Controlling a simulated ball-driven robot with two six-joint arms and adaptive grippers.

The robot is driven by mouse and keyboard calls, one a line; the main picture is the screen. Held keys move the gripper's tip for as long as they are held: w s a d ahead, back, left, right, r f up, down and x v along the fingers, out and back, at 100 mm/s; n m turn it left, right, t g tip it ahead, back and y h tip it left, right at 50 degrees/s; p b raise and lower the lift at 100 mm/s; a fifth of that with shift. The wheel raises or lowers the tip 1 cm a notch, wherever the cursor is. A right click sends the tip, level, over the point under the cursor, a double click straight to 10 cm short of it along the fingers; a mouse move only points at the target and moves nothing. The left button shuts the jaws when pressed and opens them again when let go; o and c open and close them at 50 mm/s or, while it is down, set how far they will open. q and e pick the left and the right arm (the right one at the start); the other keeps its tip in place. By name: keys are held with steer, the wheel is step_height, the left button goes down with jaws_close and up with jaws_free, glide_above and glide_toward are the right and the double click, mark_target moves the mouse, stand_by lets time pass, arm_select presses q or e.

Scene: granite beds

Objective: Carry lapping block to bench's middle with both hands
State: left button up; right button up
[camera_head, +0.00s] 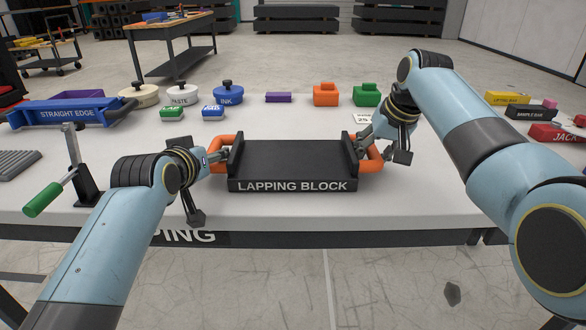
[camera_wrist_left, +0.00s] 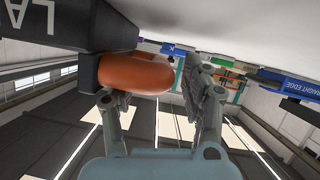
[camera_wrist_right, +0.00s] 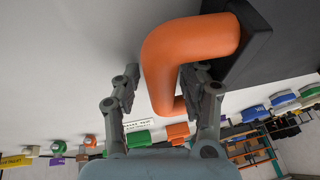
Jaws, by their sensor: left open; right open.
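The black lapping block (camera_head: 292,168) rests on the pale bench (camera_head: 330,210) near its front edge, with an orange handle at each end. My left gripper (camera_head: 222,156) is open at the left handle (camera_head: 218,146); in the left wrist view its fingers (camera_wrist_left: 155,100) stand on either side of the orange handle (camera_wrist_left: 135,73). My right gripper (camera_head: 366,144) is open at the right handle (camera_head: 374,158); in the right wrist view one finger lies inside the loop of the orange handle (camera_wrist_right: 165,65) and the other outside. Whether the fingers touch the handles is unclear.
A clamp with a green handle (camera_head: 42,200) stands left of the block. A blue straight edge (camera_head: 68,114), paste and ink pots (camera_head: 228,93), and orange (camera_head: 325,95) and green (camera_head: 366,95) blocks stand behind. Red and yellow boxes (camera_head: 507,98) lie at right.

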arm_select(q)
steer(key=s+r, duration=0.3)
steer(key=shift+s+a, duration=0.1)
steer(key=shift+s, duration=0.15)
steer(key=shift+s+r, duration=0.1)
arm_select(e)
steer(key=shift+r, duration=0.25)
arm_select(q)
steer(key=shift+r, duration=0.1)
arm_select(e)
steer(key=v, duration=1.1)
steer(key=shift+s+r, duration=0.2)
steer(key=shift+r, duration=0.05)
steer(key=shift+d, duration=0.15)
